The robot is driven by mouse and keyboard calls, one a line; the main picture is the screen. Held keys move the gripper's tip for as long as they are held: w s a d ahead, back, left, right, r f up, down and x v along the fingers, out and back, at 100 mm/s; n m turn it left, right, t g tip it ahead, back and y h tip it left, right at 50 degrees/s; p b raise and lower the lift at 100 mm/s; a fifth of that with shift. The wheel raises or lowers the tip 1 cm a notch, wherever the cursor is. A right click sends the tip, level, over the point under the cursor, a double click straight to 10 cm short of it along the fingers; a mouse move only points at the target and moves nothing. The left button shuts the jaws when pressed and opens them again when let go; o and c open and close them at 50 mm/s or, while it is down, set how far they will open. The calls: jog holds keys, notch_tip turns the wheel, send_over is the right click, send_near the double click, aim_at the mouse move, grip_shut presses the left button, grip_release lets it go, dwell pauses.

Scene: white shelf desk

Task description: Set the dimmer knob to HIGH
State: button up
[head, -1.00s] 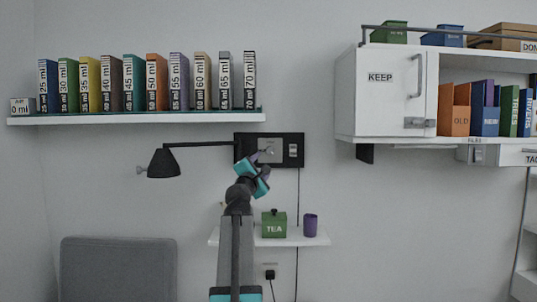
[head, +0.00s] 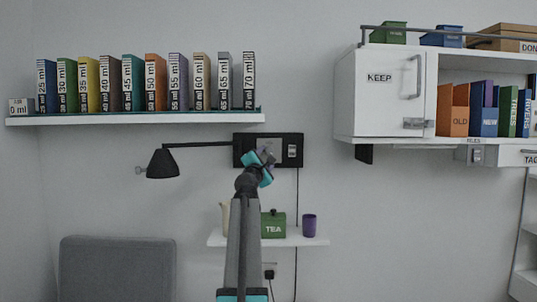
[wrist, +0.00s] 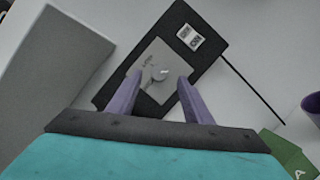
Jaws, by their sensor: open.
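The dimmer knob (wrist: 157,74) is a small grey dial on a light plate, set in a black wall panel (wrist: 205,20). In the wrist view its pointer aims to the right, and the small lettering on the plate is too blurred to read. In the head view the black panel (head: 241,152) is on the wall, and my arm partly covers the plate. My gripper (wrist: 160,85) is open, with one purple finger on each side of the knob's area. In the head view my gripper (head: 265,158) is in front of the panel. I cannot tell whether the fingers touch the knob.
A light switch (head: 292,151) is on the panel's right. A black lamp (head: 163,163) extends left from the panel. Below, a small shelf (head: 310,241) holds a green TEA box (head: 273,229) and a purple cup (head: 309,225). A book shelf (head: 140,119) is above left.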

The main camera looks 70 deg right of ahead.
aim_at(270, 151)
jog(key=shift+x, duration=2.5)
jog(key=c, duration=1.1)
